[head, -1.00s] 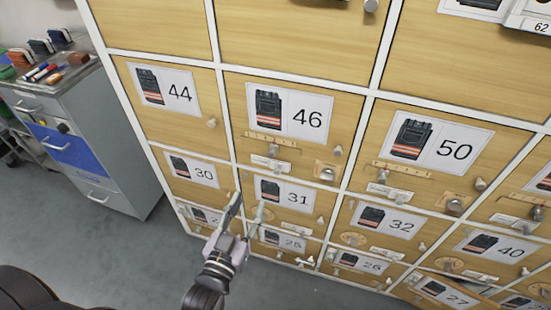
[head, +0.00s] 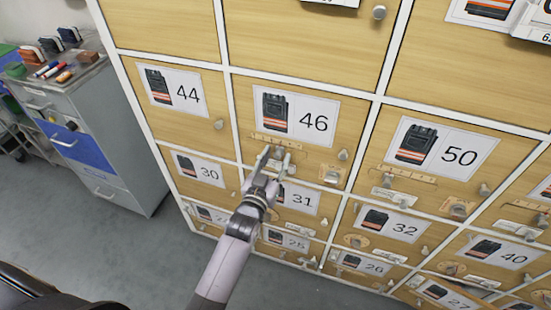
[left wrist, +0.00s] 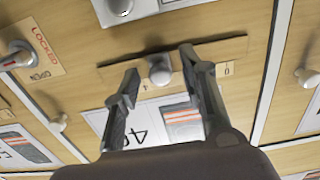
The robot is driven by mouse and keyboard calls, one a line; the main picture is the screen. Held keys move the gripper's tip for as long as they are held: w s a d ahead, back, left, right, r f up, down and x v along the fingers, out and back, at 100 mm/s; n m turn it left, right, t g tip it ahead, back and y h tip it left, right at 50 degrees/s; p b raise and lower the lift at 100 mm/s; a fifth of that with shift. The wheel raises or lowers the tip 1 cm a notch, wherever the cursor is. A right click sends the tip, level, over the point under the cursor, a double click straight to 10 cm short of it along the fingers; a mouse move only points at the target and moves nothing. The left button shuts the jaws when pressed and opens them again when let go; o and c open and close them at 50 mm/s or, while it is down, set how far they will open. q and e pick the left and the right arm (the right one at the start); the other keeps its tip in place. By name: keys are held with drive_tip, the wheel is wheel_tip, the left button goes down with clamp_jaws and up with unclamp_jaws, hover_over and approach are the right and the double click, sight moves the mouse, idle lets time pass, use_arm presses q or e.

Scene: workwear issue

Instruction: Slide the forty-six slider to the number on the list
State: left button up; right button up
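The forty-six door (head: 240,118) is light wood with a white card (head: 310,122) showing a dark garment and "46". Below the card is its slider, a thin wooden strip (head: 298,143) with a silver knob (left wrist: 160,70). My left gripper (head: 273,152) is in front of the strip and partly hides it in the head view. In the left wrist view it is open, one finger on each side of the knob, with gaps visible. I cannot tell whether the fingertips reach the knob's depth. The strip's marks are too small to read surely. No list is recognisable. My right gripper is out of view.
A round knob with a "LOCKED" plate (left wrist: 42,45) and a white plate with another silver knob (left wrist: 120,8) are close to my left gripper. Neighbouring doors 44, 50 and 31 carry protruding knobs. A grey cabinet (head: 125,150) stands at the left; floor between is clear.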

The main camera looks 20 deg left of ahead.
use_arm(q)
drive_tip(key=shift+c, duration=0.5)
clamp_jaws()
idle(0.5)
